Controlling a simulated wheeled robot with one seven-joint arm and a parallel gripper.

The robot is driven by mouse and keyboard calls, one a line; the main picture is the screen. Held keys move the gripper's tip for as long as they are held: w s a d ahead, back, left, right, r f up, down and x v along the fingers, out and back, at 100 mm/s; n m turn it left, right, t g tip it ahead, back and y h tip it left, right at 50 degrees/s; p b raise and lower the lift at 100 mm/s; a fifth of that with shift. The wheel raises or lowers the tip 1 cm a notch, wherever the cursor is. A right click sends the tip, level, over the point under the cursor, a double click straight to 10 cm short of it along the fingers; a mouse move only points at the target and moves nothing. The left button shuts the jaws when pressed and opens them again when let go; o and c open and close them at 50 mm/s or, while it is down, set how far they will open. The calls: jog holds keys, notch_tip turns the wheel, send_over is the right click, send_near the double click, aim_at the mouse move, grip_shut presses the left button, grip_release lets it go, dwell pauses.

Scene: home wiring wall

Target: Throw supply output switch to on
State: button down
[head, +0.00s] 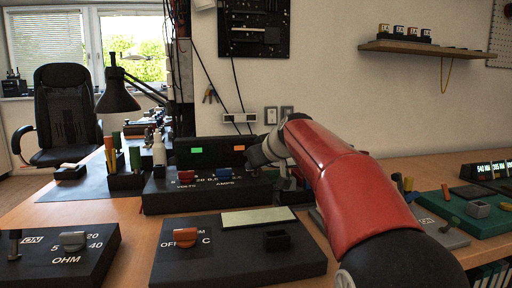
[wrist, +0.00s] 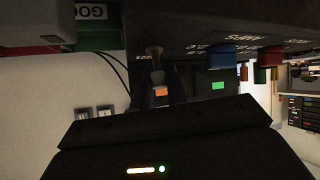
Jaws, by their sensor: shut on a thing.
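The supply (head: 160,197) is a black box on the bench, with a red knob, a blue knob and green and orange displays. It hangs from the top of the wrist view, upside down. The output switch (wrist: 155,58) shows there as a short stubby lever near the orange display. My gripper (head: 256,156) is at the right end of the supply, and its dark fingers (wrist: 162,90) reach to the lever and are shut on it. In the head view my gripper and arm hide the switch. Its on or off position cannot be read.
A black box with an orange knob (head: 186,237) stands in front of the supply, and an OHM box (head: 72,241) stands front left. A desk lamp (head: 118,97) is behind left. Green trays (head: 480,225) lie right of my arm.

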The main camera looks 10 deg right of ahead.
jog(key=r+g+p, duration=0.1)
jog(key=p, duration=0.3)
jog(key=shift+w+r, duration=0.1)
jog(key=shift+w, duration=0.25)
jog(key=g+p, duration=0.2)
jog(key=shift+w+f+p, duration=0.2)
jog(key=shift+w+p, duration=0.1)
jog(key=shift+p, duration=0.05)
jog(key=shift+w+f+m+g+p, duration=0.35)
jog(key=shift+w+m+g+p, duration=0.1)
jog(key=shift+g, duration=0.55)
jog(key=shift+w+f+g, duration=0.15)
jog(key=shift+g, duration=0.55)
jog(key=c, duration=1.4)
grip_release()
